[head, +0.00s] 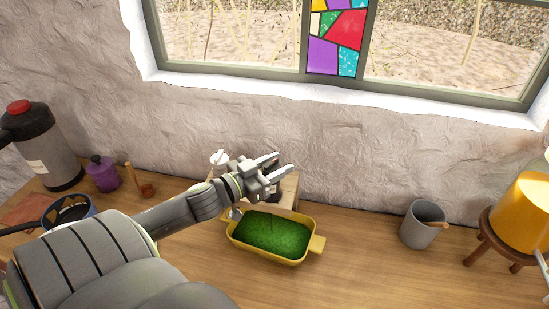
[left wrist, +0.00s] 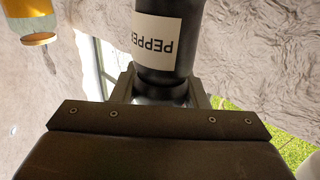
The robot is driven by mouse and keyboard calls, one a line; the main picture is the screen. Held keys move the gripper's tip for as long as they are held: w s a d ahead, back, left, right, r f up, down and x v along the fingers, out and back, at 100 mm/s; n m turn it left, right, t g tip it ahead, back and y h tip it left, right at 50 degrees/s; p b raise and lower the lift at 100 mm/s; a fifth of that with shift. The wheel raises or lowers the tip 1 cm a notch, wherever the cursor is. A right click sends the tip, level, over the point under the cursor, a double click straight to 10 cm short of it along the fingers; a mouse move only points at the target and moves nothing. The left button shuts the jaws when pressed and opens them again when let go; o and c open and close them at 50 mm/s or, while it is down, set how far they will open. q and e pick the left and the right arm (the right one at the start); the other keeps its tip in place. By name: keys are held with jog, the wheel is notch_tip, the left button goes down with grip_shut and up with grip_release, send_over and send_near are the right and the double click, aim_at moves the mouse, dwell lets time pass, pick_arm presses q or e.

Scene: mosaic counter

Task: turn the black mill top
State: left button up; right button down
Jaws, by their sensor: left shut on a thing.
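The black mill (left wrist: 185,55) fills the upper middle of the left wrist view, with a white label reading PEPPER upside down. Its narrower black top (left wrist: 160,93) sits between the two fingers of my left gripper (left wrist: 158,98), which is shut on it. In the head view my left gripper (head: 279,166) reaches over the counter near the wall. There the mill is mostly hidden by the gripper, and only a small dark part (head: 272,197) shows below it. My right gripper cannot be made out.
A yellow dish (head: 317,245) with green filling stands just in front of the gripper. A wooden block (head: 290,190) is beside it. A grey cup (head: 421,226) and a yellow pot (head: 525,215) on a stool stand right. A flask (head: 42,150) and purple jar (head: 103,174) stand left.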

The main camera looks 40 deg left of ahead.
aim_at(277, 165)
pick_arm(q)
jog(key=m+h+b, duration=0.1)
jog(key=h+b, duration=0.1)
jog(key=m+g+h+b, duration=0.1)
jog(key=shift+d+f+m+h, duration=0.1)
jog(key=shift+f+m+h, duration=0.15)
jog(key=shift+m+h, duration=0.05)
jog(key=shift+r+m+g+h+b, duration=0.15)
jog(key=shift+m+g+h+b, duration=0.25)
jog(key=shift+h+b, duration=0.3)
jog(key=shift+d, duration=0.1)
jog(key=shift+r, duration=0.1)
jog(key=o, duration=1)
notch_tip(277, 165, up, 10)
jog(key=p, duration=0.8)
jog(key=shift+p, duration=0.3)
